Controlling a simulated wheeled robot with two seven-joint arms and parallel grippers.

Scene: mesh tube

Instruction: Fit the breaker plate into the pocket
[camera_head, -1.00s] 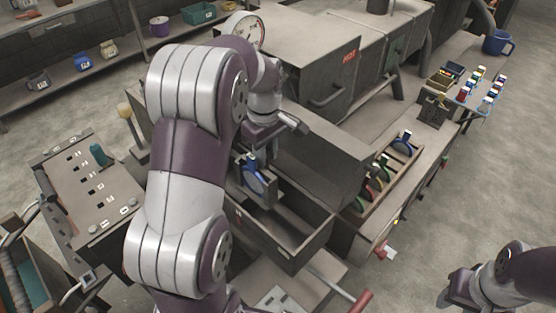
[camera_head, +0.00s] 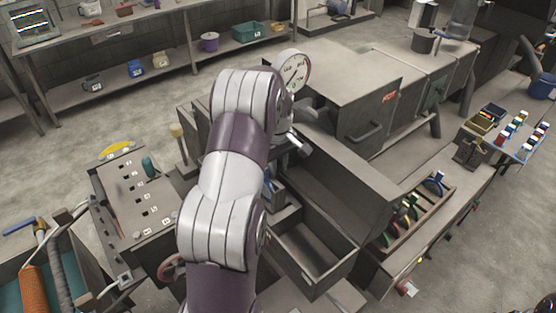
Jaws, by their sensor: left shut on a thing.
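My left arm reaches up the middle of the head view and bends down behind itself. Its gripper (camera_head: 291,146) is partly hidden by the arm, over the left end of the grey machine housing. It is shut on what looks like the breaker plate, a blue-edged piece (camera_head: 269,186) of which only a sliver shows below, beside the arm. I cannot make out the fingertips or how the plate sits against the pocket, which is hidden behind the arm. My right gripper is out of view.
An open grey bin (camera_head: 307,250) stands just right of the arm. A rack (camera_head: 420,215) with several coloured ring-shaped pieces lies further right. A dial gauge (camera_head: 291,71) stands behind the arm. A slotted panel (camera_head: 140,205) is at left, with a crate (camera_head: 70,270) in front.

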